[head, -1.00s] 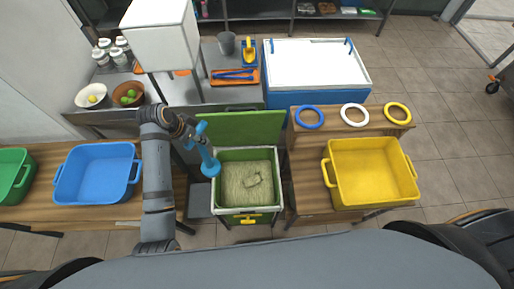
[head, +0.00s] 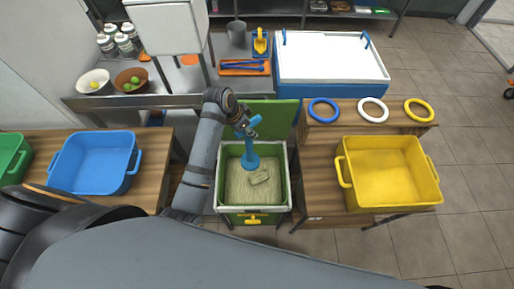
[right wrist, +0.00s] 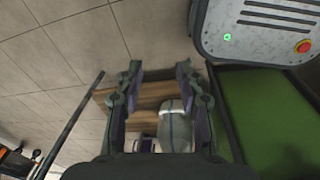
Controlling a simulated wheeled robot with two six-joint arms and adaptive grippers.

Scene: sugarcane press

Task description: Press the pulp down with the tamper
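The blue tamper (head: 250,153) is upright in the head view, its round foot inside the green bin (head: 284,190) near the back. The pale pulp (head: 240,188) covers the bin floor, with a loose chunk (head: 259,178) just in front of the foot. I cannot tell whether the foot touches the pulp. My left gripper (head: 246,128) is shut on the tamper's handle, above the bin's back edge. My right gripper (right wrist: 158,72) shows only in the right wrist view; its fingers are apart, with nothing visibly gripped.
A yellow tub (head: 390,175) stands on the wooden table right of the bin, with blue, white and yellow rings (head: 373,110) behind it. A blue tub (head: 93,163) stands at left. The right wrist view shows a grey panel with a red button (right wrist: 303,47) and a green surface (right wrist: 265,120).

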